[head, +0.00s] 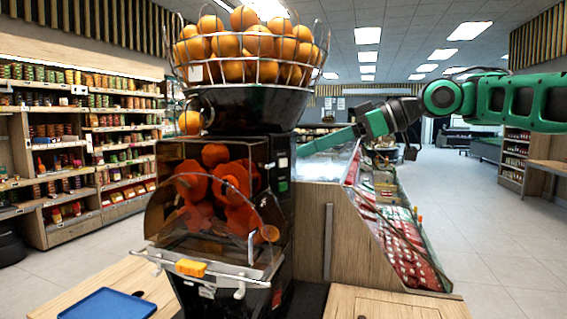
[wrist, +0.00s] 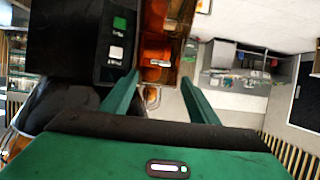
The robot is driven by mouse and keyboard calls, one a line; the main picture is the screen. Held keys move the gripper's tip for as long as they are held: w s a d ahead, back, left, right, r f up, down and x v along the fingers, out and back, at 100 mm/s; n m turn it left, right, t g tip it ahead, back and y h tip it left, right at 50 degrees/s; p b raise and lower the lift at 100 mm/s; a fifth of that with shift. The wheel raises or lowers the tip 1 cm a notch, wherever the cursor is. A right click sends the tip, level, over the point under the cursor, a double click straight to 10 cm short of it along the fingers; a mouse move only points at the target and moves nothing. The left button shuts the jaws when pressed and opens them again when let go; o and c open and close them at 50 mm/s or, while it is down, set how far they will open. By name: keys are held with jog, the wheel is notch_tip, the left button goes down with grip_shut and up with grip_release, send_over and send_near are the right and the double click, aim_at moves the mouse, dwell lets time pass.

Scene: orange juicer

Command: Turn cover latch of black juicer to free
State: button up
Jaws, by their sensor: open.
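The black juicer (head: 278,215) stands left of centre in the head view, its clear cover (head: 205,200) down over orange pressing drums. An orange knob (head: 266,234) sits at the cover's lower right; I cannot tell for sure whether it is the latch. My gripper (head: 302,150) is open, reaching from the right with its fingers pointing left at the juicer's upper side. In the wrist view my gripper (wrist: 161,78) has its fingers apart and nothing between them. Beyond the fingertips is the orange-tinted cover (wrist: 165,35), beside the button panel (wrist: 117,40).
A wire basket of oranges (head: 250,45) tops the juicer. An orange-yellow tap lever (head: 190,268) sticks out below the cover. A blue tray (head: 107,304) lies on the wooden counter (head: 40,300). A produce display (head: 400,240) stands behind right; the floor aisle farther right is open.

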aim_at(272, 163)
jog(key=x, duration=0.8)
jog(key=shift+a, duration=0.15)
jog(key=c, duration=1.1)
